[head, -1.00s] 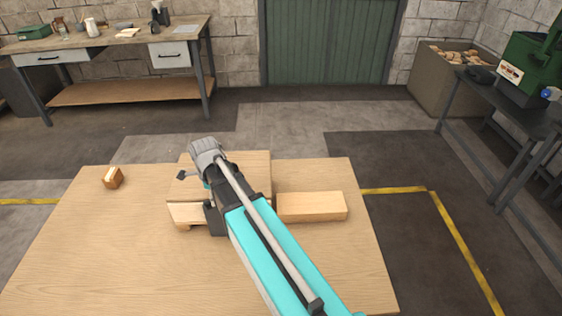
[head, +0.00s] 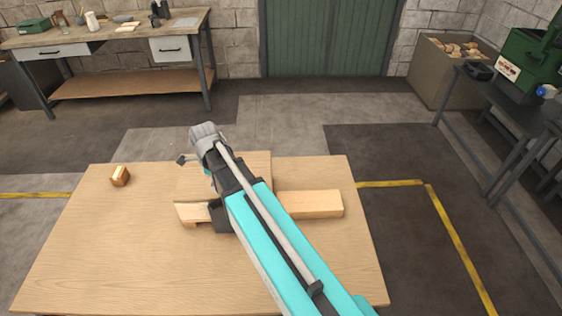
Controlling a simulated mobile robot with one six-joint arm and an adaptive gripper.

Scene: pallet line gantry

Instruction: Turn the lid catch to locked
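My arm reaches in from the lower right over a wooden table (head: 110,255), and its grey wrist end (head: 205,138) is over the table's far side. The fingers of my gripper are hidden or cannot be made out; a small dark part (head: 183,159) juts out left of the wrist. A flat, pale wooden panel (head: 258,166) lies under the arm at the table's far edge. A long wooden piece (head: 310,203) lies in front of it, with its left end (head: 190,212) showing past the arm. I cannot make out the lid catch; my arm covers the middle of these parts.
The table's front left is clear. Beyond are a workbench (head: 110,40), a green door (head: 330,35), a bin (head: 435,75) and a dark bench with a green machine (head: 530,65) at right.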

